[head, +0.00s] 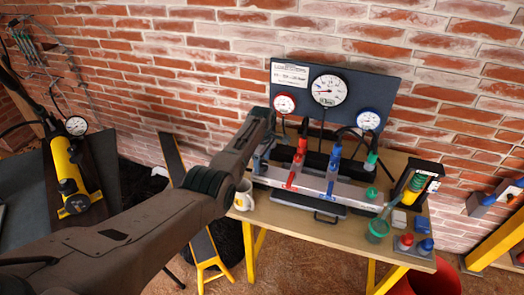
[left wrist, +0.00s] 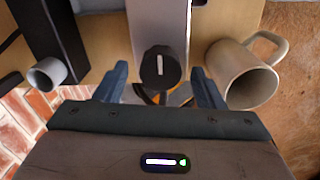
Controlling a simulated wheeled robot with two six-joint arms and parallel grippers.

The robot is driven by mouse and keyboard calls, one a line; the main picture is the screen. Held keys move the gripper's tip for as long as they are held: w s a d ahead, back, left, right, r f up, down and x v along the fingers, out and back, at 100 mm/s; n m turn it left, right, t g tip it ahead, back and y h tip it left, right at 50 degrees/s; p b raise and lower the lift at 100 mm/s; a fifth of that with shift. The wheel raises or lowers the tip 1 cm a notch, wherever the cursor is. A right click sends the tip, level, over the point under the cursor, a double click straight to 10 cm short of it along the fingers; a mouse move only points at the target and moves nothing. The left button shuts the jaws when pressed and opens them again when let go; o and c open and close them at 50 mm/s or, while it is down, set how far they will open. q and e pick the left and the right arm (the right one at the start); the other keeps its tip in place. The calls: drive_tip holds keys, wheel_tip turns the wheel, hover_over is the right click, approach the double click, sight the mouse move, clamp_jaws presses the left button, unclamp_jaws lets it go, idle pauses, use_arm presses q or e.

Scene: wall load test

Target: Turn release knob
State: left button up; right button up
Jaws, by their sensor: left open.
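The release knob (left wrist: 160,70) is a round black knob with a white line, at the end of a pale block (left wrist: 159,25) in the left wrist view. Its white line runs up and down in the picture. My left gripper (left wrist: 159,76) is open, its two blue-grey fingers on either side of the knob, with gaps visible on both sides. In the head view my left gripper (head: 262,152) is at the left end of the grey manifold (head: 330,188). The knob is hidden there behind my arm. My right gripper is not in view.
A beige mug (left wrist: 240,75) stands close beside the right finger in the left wrist view; it also shows in the head view (head: 243,196). A small grey cup-like part (left wrist: 47,73) is at left. A gauge panel (head: 330,88) stands behind red, blue and green levers on the table (head: 300,228).

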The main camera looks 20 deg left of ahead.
sight(262, 163)
use_arm(q)
wheel_tip(262, 163, up, 10)
drive_tip(key=b, duration=0.1)
drive_tip(key=shift+s, duration=0.1)
idle(0.5)
